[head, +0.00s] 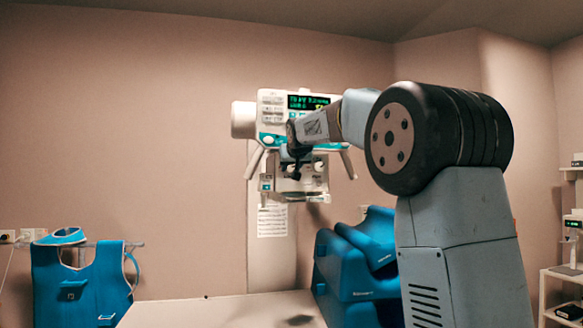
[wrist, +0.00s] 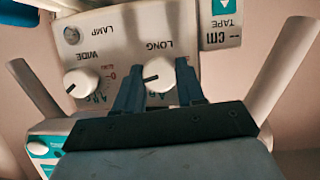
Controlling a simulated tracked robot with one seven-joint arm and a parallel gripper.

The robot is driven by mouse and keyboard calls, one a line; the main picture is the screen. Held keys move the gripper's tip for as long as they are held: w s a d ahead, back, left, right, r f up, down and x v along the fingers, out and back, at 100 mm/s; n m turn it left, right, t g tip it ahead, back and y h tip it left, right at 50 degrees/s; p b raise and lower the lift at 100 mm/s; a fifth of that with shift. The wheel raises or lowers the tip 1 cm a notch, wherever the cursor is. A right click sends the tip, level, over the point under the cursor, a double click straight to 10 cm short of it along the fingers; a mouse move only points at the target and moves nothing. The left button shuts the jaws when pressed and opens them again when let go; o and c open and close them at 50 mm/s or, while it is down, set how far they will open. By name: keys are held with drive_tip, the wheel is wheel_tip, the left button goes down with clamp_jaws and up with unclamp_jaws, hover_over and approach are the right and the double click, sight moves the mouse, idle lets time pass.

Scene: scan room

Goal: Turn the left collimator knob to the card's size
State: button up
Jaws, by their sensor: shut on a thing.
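My gripper (wrist: 159,68) is shut on the LONG knob (wrist: 158,75), a white round dial with a dark mark, one finger on each side of it. The lettering is upside down in the wrist view. The WIDE knob (wrist: 82,83) is free to its left in that view. In the head view my gripper (head: 295,168) is at the left part of the collimator face (head: 311,183), hiding the left knob; the right knob (head: 318,165) shows. A white printed sheet (head: 272,219) hangs below; whether it is the card, and its text, I cannot tell.
A display (head: 308,101) with green text, too small to read, is above the collimator. Angled handles (head: 254,163) stick out on both sides. Blue cushions (head: 352,265) stand at the lower middle, a blue apron (head: 82,283) hangs at left, and a pale tabletop (head: 215,310) is below.

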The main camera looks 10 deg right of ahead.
drive_tip(key=shift+n+h, duration=0.3)
drive_tip(key=shift+n, duration=0.2)
drive_tip(key=o, duration=1)
drive_tip(key=shift+o, duration=0.2)
drive_tip(key=v, duration=1.3)
drive_tip(key=shift+s, duration=0.35)
drive_tip(key=shift+a, duration=0.15)
